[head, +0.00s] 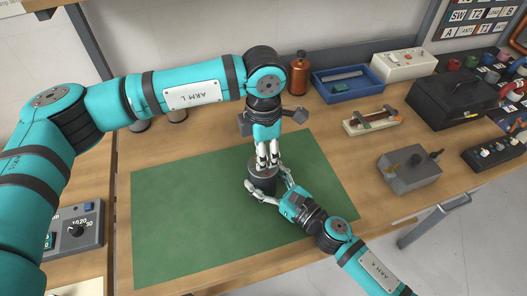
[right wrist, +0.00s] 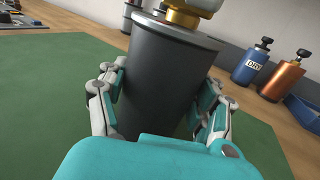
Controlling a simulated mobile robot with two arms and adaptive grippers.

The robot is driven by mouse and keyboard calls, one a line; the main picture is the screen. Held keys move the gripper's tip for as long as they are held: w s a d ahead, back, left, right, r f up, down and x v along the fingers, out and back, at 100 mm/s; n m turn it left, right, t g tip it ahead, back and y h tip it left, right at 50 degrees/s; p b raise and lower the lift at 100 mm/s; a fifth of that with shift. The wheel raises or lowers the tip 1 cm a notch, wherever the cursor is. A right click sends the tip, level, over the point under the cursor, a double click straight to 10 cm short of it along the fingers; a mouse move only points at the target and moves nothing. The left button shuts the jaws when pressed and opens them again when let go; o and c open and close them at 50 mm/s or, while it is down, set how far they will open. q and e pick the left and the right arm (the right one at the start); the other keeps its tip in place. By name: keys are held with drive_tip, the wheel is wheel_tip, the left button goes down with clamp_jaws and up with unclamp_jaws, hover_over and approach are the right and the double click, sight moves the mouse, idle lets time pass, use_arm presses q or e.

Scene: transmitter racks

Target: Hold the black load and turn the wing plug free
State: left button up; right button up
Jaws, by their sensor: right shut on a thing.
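The black load (head: 263,184) stands on the green mat as a dark cylinder. It fills the middle of the right wrist view (right wrist: 163,80). My right gripper (head: 268,187) is shut on it, one finger on each side. A brass fitting (right wrist: 187,18) sits on its top. My left gripper (head: 268,162) points straight down over the load's top, its fingertips close together at the fitting. The wing plug cannot be made out; the left fingers cover that spot. I cannot tell whether they are closed on it.
The green mat (head: 180,225) is mostly clear. Behind it stand an orange bottle (head: 299,75), a blue tray (head: 322,91) and a white box (head: 403,65). A grey box (head: 410,172) and a black case (head: 450,100) are at right. A dial unit (head: 77,232) is at left.

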use_arm(q)
drive_tip(key=shift+r, duration=0.15)
wheel_tip(320, 180, up, 12)
idle(0.4)
use_arm(e)
drive_tip(key=o, duration=1.7)
drive_tip(key=shift+c, duration=0.2)
